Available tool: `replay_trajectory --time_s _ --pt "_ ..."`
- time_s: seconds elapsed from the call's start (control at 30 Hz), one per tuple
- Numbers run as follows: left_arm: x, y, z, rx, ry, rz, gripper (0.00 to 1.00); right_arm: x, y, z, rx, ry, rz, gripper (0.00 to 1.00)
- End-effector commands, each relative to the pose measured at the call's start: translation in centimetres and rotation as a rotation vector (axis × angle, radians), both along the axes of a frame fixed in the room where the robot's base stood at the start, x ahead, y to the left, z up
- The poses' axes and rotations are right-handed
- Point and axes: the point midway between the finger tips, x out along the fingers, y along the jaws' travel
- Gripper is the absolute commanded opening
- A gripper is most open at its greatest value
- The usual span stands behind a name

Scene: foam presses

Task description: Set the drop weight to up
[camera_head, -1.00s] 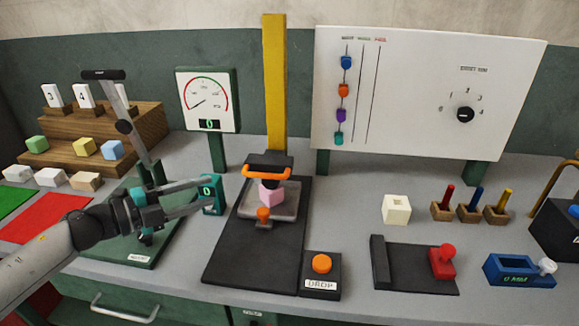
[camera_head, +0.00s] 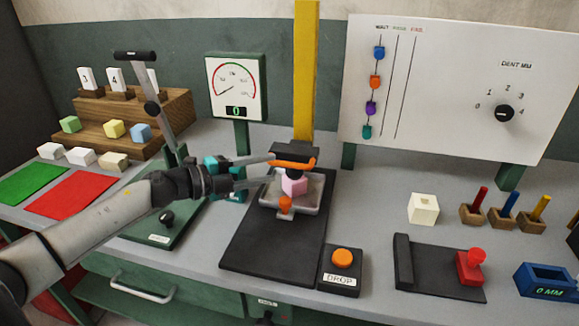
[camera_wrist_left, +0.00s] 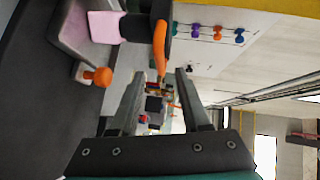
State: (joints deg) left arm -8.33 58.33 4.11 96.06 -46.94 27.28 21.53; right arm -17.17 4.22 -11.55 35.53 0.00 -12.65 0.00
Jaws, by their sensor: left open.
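The drop weight (camera_head: 293,152) is a dark block with an orange handle bar, low on the yellow upright post (camera_head: 303,80). It sits just above a pink foam block (camera_head: 294,186) in a grey tray (camera_head: 312,194). My left gripper (camera_head: 268,170) is open, its fingertips at the left side of the weight. In the left wrist view the orange handle (camera_wrist_left: 160,42) lies ahead of the gap between the fingers (camera_wrist_left: 158,80). Contact cannot be told. The pink foam also shows in the left wrist view (camera_wrist_left: 104,27). My right gripper is out of view.
An orange knob (camera_head: 285,204) is at the tray's front, and a DROP button box (camera_head: 341,270) stands front right. A lever press (camera_head: 150,110) stands behind my left arm. A dial gauge (camera_head: 236,88) stands behind, and a white board (camera_head: 450,85) at right.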

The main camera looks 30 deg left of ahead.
Motion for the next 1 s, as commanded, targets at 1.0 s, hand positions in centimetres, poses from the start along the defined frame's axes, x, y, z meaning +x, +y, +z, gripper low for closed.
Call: replay_trajectory --time_s 1.0 --pt "5.8 -3.3 -1.0 -0.001 0.000 0.000 0.47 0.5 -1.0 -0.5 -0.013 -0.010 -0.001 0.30"
